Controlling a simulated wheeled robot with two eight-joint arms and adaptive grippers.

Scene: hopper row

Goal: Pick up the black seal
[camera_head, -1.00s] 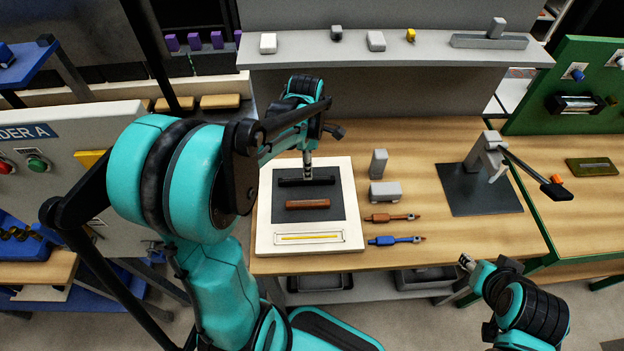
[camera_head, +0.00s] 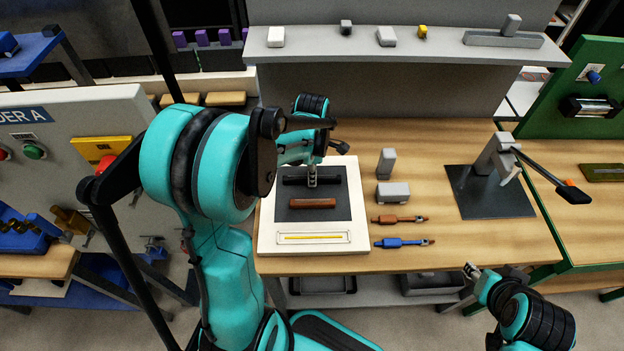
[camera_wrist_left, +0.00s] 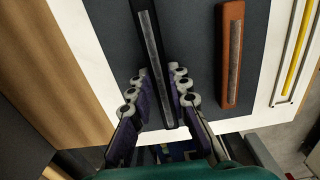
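The black seal (camera_head: 331,180) is a long dark bar lying on the dark grey pad (camera_head: 342,210) of a white board. My left gripper (camera_head: 312,182) is at the middle of the seal and hides part of it. In the left wrist view the seal (camera_wrist_left: 151,45) runs between the two fingers of my left gripper (camera_wrist_left: 158,92). The fingers are apart, one on each side of the seal, with gaps visible. My right gripper (camera_head: 471,269) is off the table's front edge at the lower right; its finger opening is too small to judge.
A red-brown bar (camera_head: 312,203) lies beside the seal, also in the left wrist view (camera_wrist_left: 230,55). A yellow strip (camera_head: 312,238) is nearer the front. Grey blocks (camera_head: 393,192), an orange tool (camera_head: 400,219) and a blue tool (camera_head: 403,242) lie to the right. A lever press (camera_head: 495,155) stands farther right.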

